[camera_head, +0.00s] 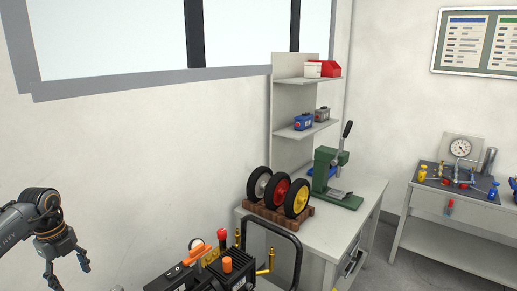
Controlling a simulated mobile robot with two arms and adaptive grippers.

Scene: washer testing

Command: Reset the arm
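My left arm comes in from the left edge, and my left gripper (68,273) hangs at the lower left with its fingers spread apart and nothing visible between them. The lower part of that gripper is close to the picture's bottom edge. It is in front of the bare white wall, apart from the bench and the cart. My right arm and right gripper are not in view.
A dark cart (185,284) with a black handle and orange knobs stands at the bottom centre. Behind it, a workbench (340,215) carries several wheels (276,191) on a brown rack and a green press (325,172). A second table (440,223) with tools stands right.

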